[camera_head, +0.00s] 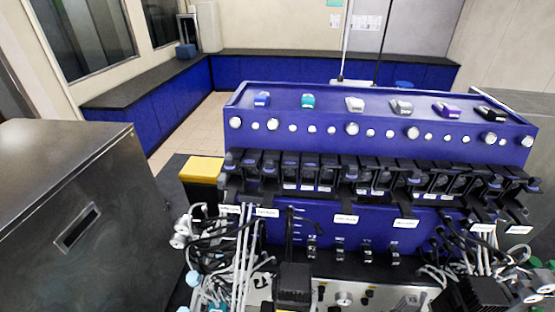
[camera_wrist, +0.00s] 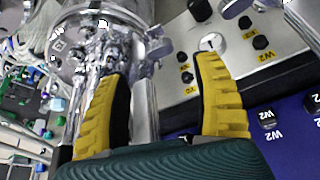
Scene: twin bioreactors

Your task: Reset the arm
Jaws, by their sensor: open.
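My gripper (camera_wrist: 165,72) shows in the wrist view with two yellow ribbed fingers on a dark green body. The fingers stand wide apart and nothing is held between them. Behind the left finger is a shiny steel and glass vessel (camera_wrist: 100,22) with metal fittings on top. Behind the right finger is a light grey panel (camera_wrist: 185,40) with black knobs and yellow labels. I cannot tell whether either finger touches the vessel or the panel. In the head view my gripper is not seen.
A blue bioreactor unit (camera_head: 370,125) with knobs, pump heads, cables and tubes fills the right of the head view. A steel cabinet (camera_head: 60,190) stands at the left. A yellow-topped box (camera_head: 202,168) is between them. Open floor (camera_head: 190,125) lies behind, before blue counters (camera_head: 290,70).

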